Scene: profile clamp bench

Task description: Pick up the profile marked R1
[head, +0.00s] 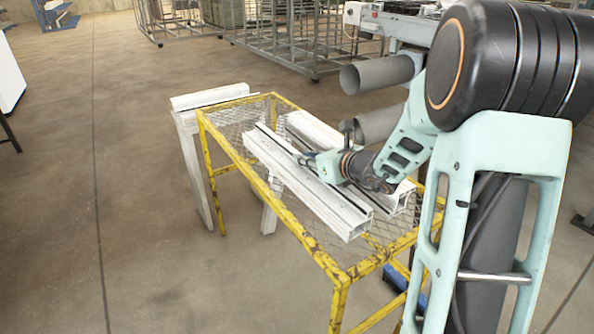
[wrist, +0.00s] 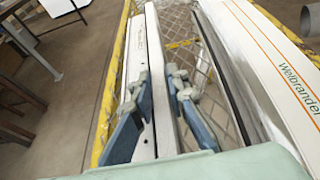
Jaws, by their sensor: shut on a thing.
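Two long white profiles lie side by side on a yellow-framed mesh table. The left profile (head: 300,184) also shows in the wrist view (wrist: 156,40), with faint, unreadable lettering on its side. The right profile (head: 312,127) shows in the wrist view (wrist: 262,45) with "Welbrandel" printed on it. I cannot read an R1 mark on either. My gripper (head: 309,161) reaches in from the right to the left profile's middle. In the wrist view my gripper (wrist: 161,76) has a blue-grey finger on each side of that profile's upright wall and is shut on it. I see no clear gap beneath the profile.
The table's yellow frame (head: 267,198) surrounds the mesh. A white beam on legs (head: 209,97) stands at its far left end. Grey pipes (head: 377,75) stick out behind my arm. Wire cages (head: 290,45) stand at the back.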

